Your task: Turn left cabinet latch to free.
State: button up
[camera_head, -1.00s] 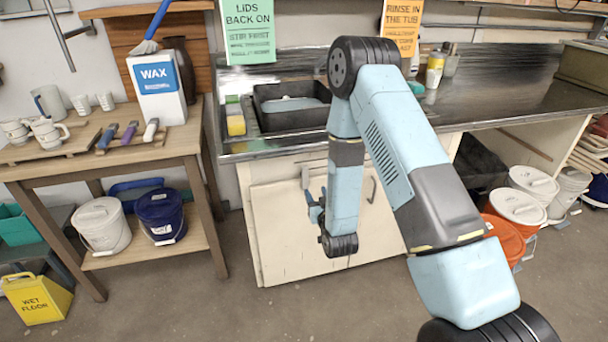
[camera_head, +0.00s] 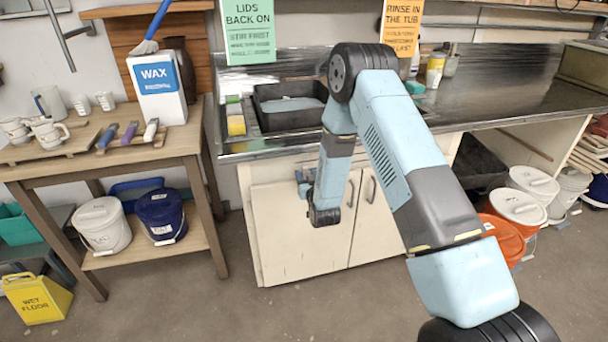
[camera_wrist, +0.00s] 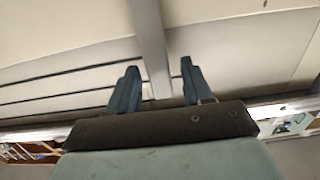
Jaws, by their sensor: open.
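The white cabinet (camera_head: 285,235) under the sink counter has a left door and a right door. My gripper (camera_head: 303,182) is at the upper part of the left door, in front of it. The left cabinet latch is hidden behind my gripper and wrist in the head view, so its turn cannot be told. In the wrist view my gripper (camera_wrist: 158,82) is open, with two blue fingers apart. A pale grey bar (camera_wrist: 150,40) runs between and beyond them. I cannot tell whether it is the latch or whether a finger touches it.
Two bar handles, a left one (camera_head: 351,192) and a right one (camera_head: 371,186), are on the doors right of my wrist. The counter edge (camera_head: 270,152) is above my gripper. A wooden table (camera_head: 190,145) stands to the left. Orange buckets (camera_head: 506,236) are at right. The floor in front is clear.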

jog(key=shift+w+a, duration=0.15)
jog(key=shift+w, duration=0.45)
jog(key=shift+c, duration=0.3)
